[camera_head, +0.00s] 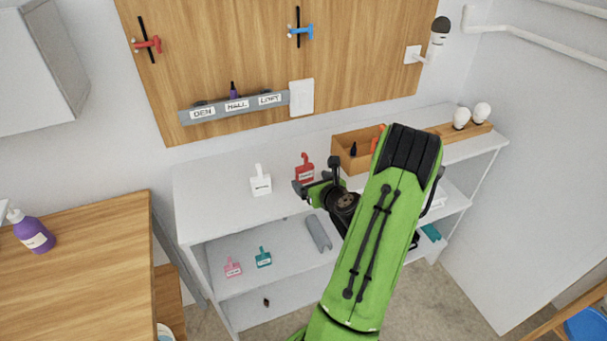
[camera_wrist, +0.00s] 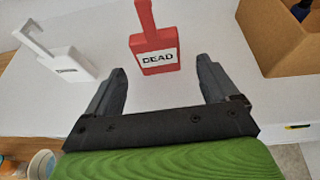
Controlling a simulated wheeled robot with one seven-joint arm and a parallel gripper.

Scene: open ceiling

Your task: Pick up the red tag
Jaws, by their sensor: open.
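The red tag (camera_head: 305,171) stands upright on the white shelf's top, right of a white tag (camera_head: 260,183). In the wrist view the red tag (camera_wrist: 155,52) carries a white label reading "DEAD" and stands just beyond the fingertips, nearer the left finger. My gripper (camera_wrist: 163,78) is open and empty, with the tag not between its fingers. In the head view my gripper (camera_head: 316,180) is just to the right of and in front of the red tag, partly hidden by my green arm.
The white tag (camera_wrist: 60,58) is left of the red one. A brown box (camera_wrist: 283,40) stands to the right. Bulbs (camera_head: 471,115) sit farther right. A wooden board with a labelled grey rack (camera_head: 236,106) hangs behind. Pink and teal tags (camera_head: 263,258) lie on the shelf below.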

